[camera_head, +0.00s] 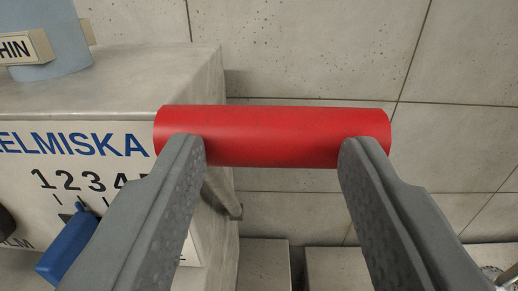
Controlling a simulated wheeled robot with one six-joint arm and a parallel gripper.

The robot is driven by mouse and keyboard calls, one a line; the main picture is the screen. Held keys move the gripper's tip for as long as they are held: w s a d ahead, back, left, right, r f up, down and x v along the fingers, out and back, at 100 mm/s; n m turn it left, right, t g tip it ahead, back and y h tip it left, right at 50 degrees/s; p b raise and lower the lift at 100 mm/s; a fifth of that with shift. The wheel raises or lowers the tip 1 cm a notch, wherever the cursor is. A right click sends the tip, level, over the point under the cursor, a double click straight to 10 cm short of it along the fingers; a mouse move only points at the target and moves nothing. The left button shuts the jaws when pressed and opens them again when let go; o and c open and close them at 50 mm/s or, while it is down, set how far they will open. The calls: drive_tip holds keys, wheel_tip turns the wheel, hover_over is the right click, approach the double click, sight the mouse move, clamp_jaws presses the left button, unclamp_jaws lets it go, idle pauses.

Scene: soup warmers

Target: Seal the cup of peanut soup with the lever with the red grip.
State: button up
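The red grip (272,135) is a horizontal cylinder in the upper middle of the view. My gripper (271,143) is open, its two grey fingers wide apart. The fingertips overlap the lower part of the grip near its left and right ends, and the grip extends a little past both. I cannot tell whether the tips touch it or stop short of it. The lever's arm is not clearly visible. No cup of peanut soup is recognisable in view.
A pale machine housing (125,75) stands at the left, with blue lettering, a number scale and a blue lever handle (68,246). A blue-grey round body (60,35) with a wooden tag is on top. Tiled floor or wall (455,55) lies behind at the right.

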drive_tip(key=shift+w+d+r, duration=0.2)
drive_tip(key=shift+w+r, duration=0.05)
drive_tip(key=shift+c, duration=1.1)
drive_tip(key=shift+s+a+f+t, duration=0.15)
drive_tip(key=shift+f+t, duration=0.1)
drive_tip(key=shift+f, duration=0.25)
drive_tip(key=shift+a+f+t, duration=0.1)
drive_tip(key=shift+f+t, duration=0.15)
drive_tip(key=shift+f, duration=0.2)
drive_tip(key=c, duration=0.4)
drive_tip(key=shift+f, duration=0.15)
drive_tip(key=o, duration=1.4)
drive_tip(key=shift+a+f, duration=0.15)
drive_tip(key=shift+a, duration=0.25)
drive_tip(key=shift+o, duration=0.5)
drive_tip(key=shift+d, duration=0.1)
drive_tip(key=shift+o, duration=0.2)
drive_tip(key=shift+d, duration=0.25)
drive_tip(key=o, duration=0.6)
drive_tip(key=shift+s+d+r, duration=0.1)
drive_tip(key=shift+r, duration=0.1)
drive_tip(key=shift+c, duration=0.2)
